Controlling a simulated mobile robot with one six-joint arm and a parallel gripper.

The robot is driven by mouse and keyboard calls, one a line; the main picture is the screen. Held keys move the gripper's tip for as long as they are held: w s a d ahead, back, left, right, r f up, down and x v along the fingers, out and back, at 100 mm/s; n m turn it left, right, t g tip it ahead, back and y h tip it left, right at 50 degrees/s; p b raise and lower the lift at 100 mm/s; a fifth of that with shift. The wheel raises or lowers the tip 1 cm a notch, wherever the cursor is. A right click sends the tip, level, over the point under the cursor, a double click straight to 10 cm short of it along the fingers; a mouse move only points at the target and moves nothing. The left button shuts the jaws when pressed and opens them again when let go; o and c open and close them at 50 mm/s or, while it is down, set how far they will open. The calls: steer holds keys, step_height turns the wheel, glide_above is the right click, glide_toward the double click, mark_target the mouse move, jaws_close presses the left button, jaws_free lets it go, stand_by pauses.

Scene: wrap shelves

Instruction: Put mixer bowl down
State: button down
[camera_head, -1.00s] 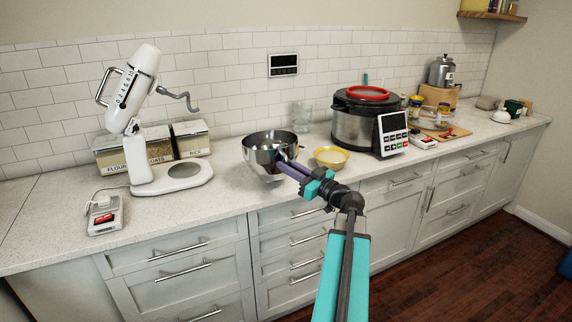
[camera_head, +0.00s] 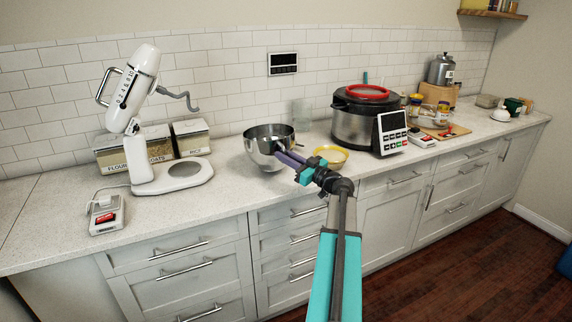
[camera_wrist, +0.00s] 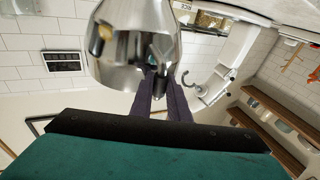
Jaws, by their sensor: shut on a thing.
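The steel mixer bowl (camera_head: 262,156) is upright at the counter in the head view, between the stand mixer and the yellow bowl. My gripper (camera_head: 284,155) reaches it from the lower right and is shut on its right side. In the wrist view the shiny bowl (camera_wrist: 133,45) fills the top middle, with my gripper's dark fingers (camera_wrist: 160,88) against it. I cannot tell whether the bowl's base touches the counter. The white stand mixer (camera_head: 133,103) is at the left with its head tilted up and its hook showing.
The countertop (camera_head: 226,178) is clear between mixer and bowl. A yellow bowl (camera_head: 331,158) is close right of the gripper, and a large cooker (camera_head: 356,121) is behind it. A clear glass (camera_head: 302,112) stands behind the bowl.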

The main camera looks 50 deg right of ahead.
steer(key=shift+r, duration=0.1)
steer(key=shift+a+f+p, duration=0.1)
steer(key=shift+f+p, duration=0.2)
steer(key=shift+f, duration=1.55)
steer(key=c, duration=1.7)
jaws_free()
steer(key=shift+f, duration=0.1)
steer(key=shift+s, duration=0.1)
steer(key=s, duration=0.4)
steer(key=s+f+b, duration=0.1)
steer(key=s, duration=0.2)
steer(key=s+b, duration=0.1)
steer(key=s, duration=0.3)
steer(key=shift+s+d+f, duration=0.25)
steer(key=shift+s, duration=0.1)
